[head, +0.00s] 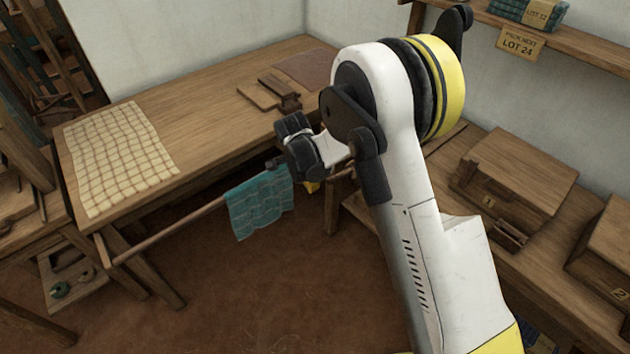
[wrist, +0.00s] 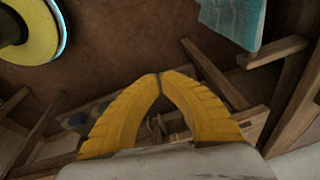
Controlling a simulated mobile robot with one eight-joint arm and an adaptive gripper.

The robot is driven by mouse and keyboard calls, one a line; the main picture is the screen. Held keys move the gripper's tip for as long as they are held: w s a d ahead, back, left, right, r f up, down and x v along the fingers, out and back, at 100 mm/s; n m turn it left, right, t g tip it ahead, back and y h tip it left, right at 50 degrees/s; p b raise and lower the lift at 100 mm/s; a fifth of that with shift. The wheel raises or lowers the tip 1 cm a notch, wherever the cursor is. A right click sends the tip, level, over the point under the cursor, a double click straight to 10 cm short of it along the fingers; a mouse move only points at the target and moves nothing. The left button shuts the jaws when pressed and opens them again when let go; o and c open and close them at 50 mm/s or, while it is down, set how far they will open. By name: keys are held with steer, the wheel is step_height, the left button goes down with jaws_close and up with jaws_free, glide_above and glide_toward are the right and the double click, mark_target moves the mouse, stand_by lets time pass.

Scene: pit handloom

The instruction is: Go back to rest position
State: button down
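My gripper (wrist: 157,77) shows in the wrist view with its two yellow fingers curved together and the tips meeting. Nothing shows held between them. In the head view my arm is raised at centre right and bent at the top, and most of the gripper is hidden behind its joints. Only a bit of yellow shows below the wrist, close to the right of a teal checked cloth (head: 260,205) hanging over a wooden rod (head: 170,230). The cloth also shows in the wrist view (wrist: 235,20), apart from the fingers.
A wooden table (head: 205,95) with a cream checked cloth (head: 120,155) stands at left. Wooden boards (head: 262,93) lie on it. At right, a bench carries wooden boxes (head: 515,180), one tagged 1. A shelf (head: 590,45) hangs above. Brown floor (head: 240,290) is open between.

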stand_by(0.4)
steer(key=s+d+r+n+t+y, duration=0.1)
steer(key=s+d+r+n, duration=0.25)
steer(key=r, duration=0.65)
steer(key=s+d+r+n+t, duration=0.15)
steer(key=s+d+r, duration=0.35)
steer(key=r, duration=0.5)
steer(key=s+d+r+n+t, duration=0.1)
steer(key=s+d+n, duration=0.1)
steer(key=s, duration=0.4)
steer(key=s+d+r+n, duration=0.2)
steer(key=s+d+n, duration=0.1)
steer(key=s, duration=0.3)
steer(key=s+d+r+n+t, duration=0.1)
steer(key=s+d+r+n, duration=0.1)
steer(key=s, duration=0.5)
steer(key=shift+d+r+n+t+y, duration=0.15)
steer(key=shift+r+n+t+y, duration=0.1)
steer(key=shift+n+t+y, duration=0.15)
steer(key=shift+w+r, duration=0.1)
steer(key=shift+w, duration=0.05)
